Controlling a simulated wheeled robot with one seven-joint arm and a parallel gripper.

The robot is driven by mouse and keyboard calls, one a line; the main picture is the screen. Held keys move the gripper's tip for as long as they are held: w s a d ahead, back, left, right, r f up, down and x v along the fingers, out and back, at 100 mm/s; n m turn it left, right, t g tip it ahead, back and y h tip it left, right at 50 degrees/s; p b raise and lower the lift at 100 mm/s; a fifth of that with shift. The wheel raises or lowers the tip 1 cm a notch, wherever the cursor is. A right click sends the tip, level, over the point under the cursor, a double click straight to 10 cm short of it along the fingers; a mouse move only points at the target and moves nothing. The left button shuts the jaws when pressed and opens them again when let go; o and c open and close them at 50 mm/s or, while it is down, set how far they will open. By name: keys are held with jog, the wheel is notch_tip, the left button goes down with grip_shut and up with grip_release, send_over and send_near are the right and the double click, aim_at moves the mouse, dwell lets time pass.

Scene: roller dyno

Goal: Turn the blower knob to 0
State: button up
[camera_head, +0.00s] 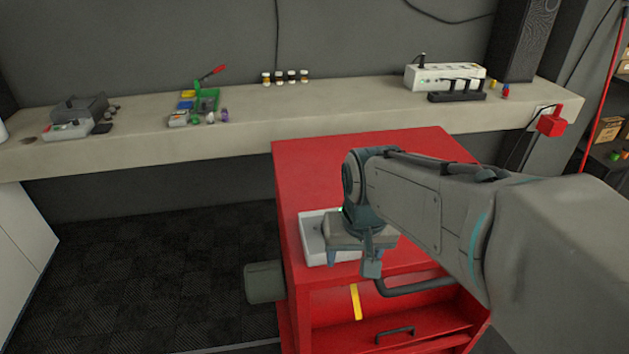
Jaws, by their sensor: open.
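My gripper (354,258) points down over a pale tray-like panel (313,238) on top of the red cabinet (318,163). Its two fingers show apart, with nothing seen between them. The gripper and my arm cover the right part of the panel. A small dark spot shows on the panel's uncovered left part, too small to tell what it is. I cannot make out a blower knob or its setting; it may be hidden behind the gripper. I cannot tell whether the fingers touch the panel.
A dark handle (412,287) and an open-looking red drawer with a yellow strip (356,302) are at the cabinet's front. A grey cylinder (264,283) sticks out on its left. A long shelf (340,112) behind holds a white switch box (444,77) and small items. The floor at left is clear.

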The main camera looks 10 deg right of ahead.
jog(key=w+r+m+g+p, duration=0.1)
jog(key=w+r+m+p, duration=0.15)
jog(key=w, duration=0.55)
jog(key=w+r+m+g+p, duration=0.15)
jog(key=w+r+p, duration=0.25)
jog(key=w, duration=0.4)
jog(key=shift+m, duration=0.4)
notch_tip(320, 180, down, 14)
jog(key=shift+f+p, duration=0.1)
jog(key=shift+p, duration=0.7)
jog(key=c, duration=1)
